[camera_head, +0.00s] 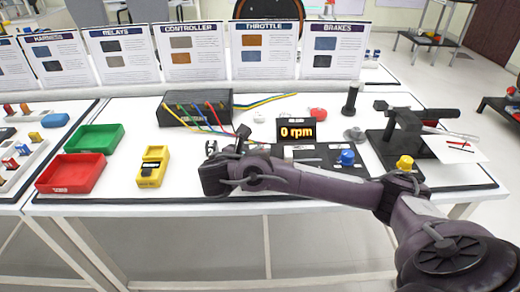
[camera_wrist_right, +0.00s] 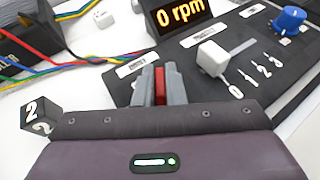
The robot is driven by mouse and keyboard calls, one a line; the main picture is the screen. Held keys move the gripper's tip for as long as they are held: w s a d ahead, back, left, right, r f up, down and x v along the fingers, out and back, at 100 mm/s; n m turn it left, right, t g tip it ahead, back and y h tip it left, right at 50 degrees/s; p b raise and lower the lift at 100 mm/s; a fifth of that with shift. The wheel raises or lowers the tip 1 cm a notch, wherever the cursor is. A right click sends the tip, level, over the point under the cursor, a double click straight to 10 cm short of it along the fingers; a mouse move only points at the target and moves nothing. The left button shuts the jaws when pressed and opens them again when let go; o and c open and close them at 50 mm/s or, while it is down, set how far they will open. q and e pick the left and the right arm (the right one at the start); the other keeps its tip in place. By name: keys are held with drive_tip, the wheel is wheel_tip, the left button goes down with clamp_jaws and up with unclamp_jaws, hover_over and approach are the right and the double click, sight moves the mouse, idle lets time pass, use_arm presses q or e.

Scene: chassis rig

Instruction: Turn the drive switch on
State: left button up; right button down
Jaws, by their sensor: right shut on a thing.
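A dark control panel (camera_head: 315,153) lies on the white table, and it also fills the right of the right wrist view (camera_wrist_right: 262,62). My right gripper (camera_wrist_right: 160,87) is at the left part of this panel, its fingers closed around a small red switch piece (camera_wrist_right: 160,86). I take this red piece to be the drive switch; its base is hidden by the fingers, and I cannot tell its on or off position. The display (camera_wrist_right: 184,18) behind it reads 0 rpm. My left gripper is not in view.
A white lever (camera_wrist_right: 212,58) beside marks 0 to 3 and a blue knob (camera_wrist_right: 290,19) sit right of the fingers. A black box (camera_head: 197,107) with coloured wires stands behind left. A yellow device (camera_head: 153,167), green tray (camera_head: 94,138) and red tray (camera_head: 70,173) are left.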

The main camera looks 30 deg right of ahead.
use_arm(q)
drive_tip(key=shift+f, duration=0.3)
use_arm(e)
drive_tip(key=shift+f, duration=0.15)
drive_tip(key=c, duration=1.5)
unclamp_jaws()
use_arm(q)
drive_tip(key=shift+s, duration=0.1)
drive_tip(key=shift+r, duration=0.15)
